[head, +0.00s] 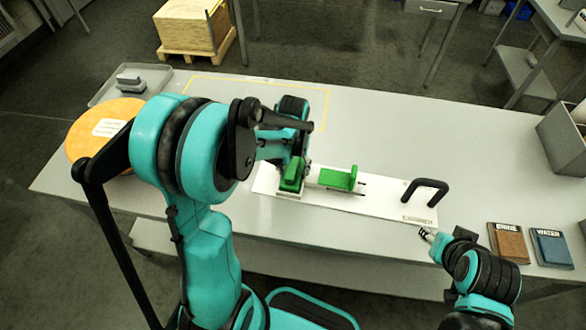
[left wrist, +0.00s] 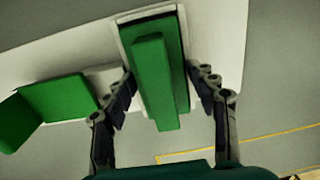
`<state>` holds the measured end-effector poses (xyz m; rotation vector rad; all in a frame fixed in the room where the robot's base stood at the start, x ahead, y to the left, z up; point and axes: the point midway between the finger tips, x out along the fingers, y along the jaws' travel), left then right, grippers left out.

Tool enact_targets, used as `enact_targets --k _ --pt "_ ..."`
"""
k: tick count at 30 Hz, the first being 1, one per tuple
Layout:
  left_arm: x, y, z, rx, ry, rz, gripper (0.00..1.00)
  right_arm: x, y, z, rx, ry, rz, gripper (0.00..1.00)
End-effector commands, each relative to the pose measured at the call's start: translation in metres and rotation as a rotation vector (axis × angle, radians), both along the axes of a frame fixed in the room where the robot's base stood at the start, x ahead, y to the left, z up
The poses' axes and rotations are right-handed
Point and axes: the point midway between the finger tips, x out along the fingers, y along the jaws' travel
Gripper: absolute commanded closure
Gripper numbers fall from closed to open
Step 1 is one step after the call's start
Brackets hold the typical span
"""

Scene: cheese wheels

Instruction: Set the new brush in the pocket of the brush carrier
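The brush carrier is a long white board (head: 385,207) on the grey table, with a black handle at its right end. The green brush (head: 291,177) is at its left end, partly hidden by my left gripper (head: 296,166). In the left wrist view the brush (left wrist: 154,75), a narrow bar on a wider green base, lies within a white-rimmed pocket; whether it sits fully down I cannot tell. My left gripper (left wrist: 163,78) has its fingers apart on either side of the brush, with gaps showing. My right gripper (head: 427,234) is by the table's front edge, away from the carrier.
A green L-shaped block (head: 338,180) stands on the carrier just right of the brush. An orange wheel (head: 85,140) and a grey tray (head: 157,77) are at the left. Brown (head: 508,243) and blue (head: 551,247) pads lie at the right. The table's back middle is clear.

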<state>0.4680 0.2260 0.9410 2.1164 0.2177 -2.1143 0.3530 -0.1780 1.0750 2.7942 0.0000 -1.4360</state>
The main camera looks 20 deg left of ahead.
Motion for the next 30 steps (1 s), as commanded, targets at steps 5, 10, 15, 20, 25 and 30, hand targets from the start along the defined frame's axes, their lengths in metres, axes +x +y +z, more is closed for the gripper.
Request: enact_targets --k 5,10,15,20,25,30 --pt "0.0 0.0 0.0 -0.001 0.0 0.0 0.3 0.0 0.0 0.0 0.0 0.0 0.0 0.57" --pt "0.0 0.0 0.002 -0.001 0.0 0.0 0.3 0.0 0.0 0.002 0.0 0.0 0.0 0.57" --pt "0.0 0.0 0.021 -0.001 0.0 0.0 0.3 0.0 0.0 0.011 0.0 0.0 0.0 0.57" --pt "0.0 0.0 0.058 -0.001 0.0 0.0 0.3 0.0 0.0 0.022 0.0 0.0 0.0 0.57" --pt "0.0 0.0 0.094 -0.001 0.0 0.0 0.3 0.0 0.0 0.032 0.0 0.0 0.0 0.57" --pt "0.0 0.0 0.117 -0.001 0.0 0.0 0.3 0.0 0.0 0.037 0.0 0.0 0.0 0.57"
